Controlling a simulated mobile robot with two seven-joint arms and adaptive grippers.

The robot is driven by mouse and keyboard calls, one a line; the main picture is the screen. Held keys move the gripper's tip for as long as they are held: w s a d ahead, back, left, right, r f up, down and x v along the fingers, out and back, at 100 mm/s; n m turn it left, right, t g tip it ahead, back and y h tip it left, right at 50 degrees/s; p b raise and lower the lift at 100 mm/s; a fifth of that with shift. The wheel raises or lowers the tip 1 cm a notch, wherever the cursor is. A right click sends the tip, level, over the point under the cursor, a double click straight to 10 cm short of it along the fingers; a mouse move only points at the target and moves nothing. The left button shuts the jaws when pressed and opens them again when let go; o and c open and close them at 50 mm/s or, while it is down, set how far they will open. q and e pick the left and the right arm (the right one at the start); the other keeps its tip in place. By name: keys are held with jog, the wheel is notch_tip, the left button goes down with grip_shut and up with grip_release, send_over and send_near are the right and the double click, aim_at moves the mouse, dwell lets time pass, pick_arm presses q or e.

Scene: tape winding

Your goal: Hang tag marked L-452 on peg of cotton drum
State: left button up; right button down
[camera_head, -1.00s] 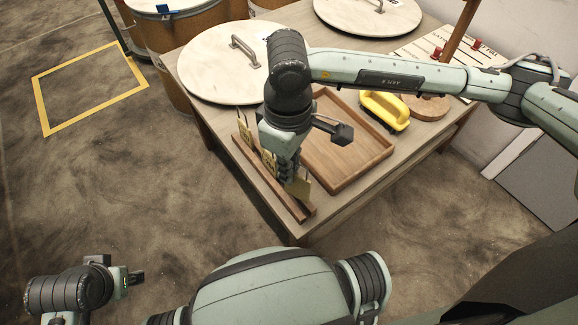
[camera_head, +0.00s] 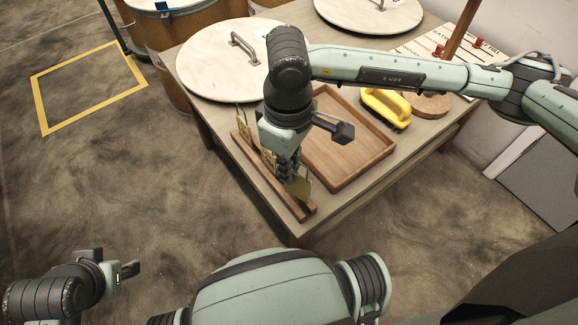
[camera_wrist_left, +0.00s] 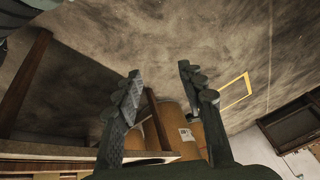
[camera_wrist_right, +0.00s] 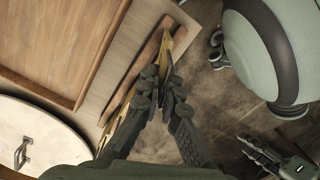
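Several tan tags stand in a slotted wooden rack (camera_head: 262,180) along the table's near left edge. My right gripper (camera_head: 289,172) points down at the rack's near end. Its fingers are closed together on the nearest tag (camera_head: 301,188), whose edge sticks out past the fingertips in the right wrist view (camera_wrist_right: 178,40). The tag's lower edge is at the rack; I cannot tell whether it is clear of the slot. No tag marking is legible. Brown drums (camera_head: 190,32) stand behind the table; which one is cotton I cannot tell. My left gripper (camera_wrist_left: 160,72) is open and empty, above the floor.
The table (camera_head: 330,213) bears a wooden tray (camera_head: 345,150), a yellow-handled brush (camera_head: 385,108), a round cork-coloured disc (camera_head: 430,105), two pale lids (camera_head: 215,70) with handles and a printed board (camera_head: 410,48). A yellow floor square (camera_head: 40,105) is empty. The floor left of the table is clear.

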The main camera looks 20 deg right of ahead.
pick_arm(q)
jog(key=shift+w+d+r, duration=0.15)
jog(key=shift+d+r, duration=0.05)
jog(key=shift+r, duration=0.35)
pick_arm(e)
jog(key=shift+f, duration=0.15)
jog(key=c, duration=1.7)
grip_release()
notch_tip(320, 180, up, 2)
jog(key=shift+p, duration=1.2)
notch_tip(320, 180, up, 11)
jog(key=shift+f+b, duration=0.1)
jog(key=shift+b, duration=0.45)
pick_arm(q)
jog(key=f, duration=0.1)
jog(key=s+a+f, duration=0.1)
jog(key=f+g, duration=0.1)
jog(key=shift+s+a, duration=0.3)
jog(key=shift+a, duration=0.05)
pick_arm(e)
jog(key=shift+r, duration=0.25)
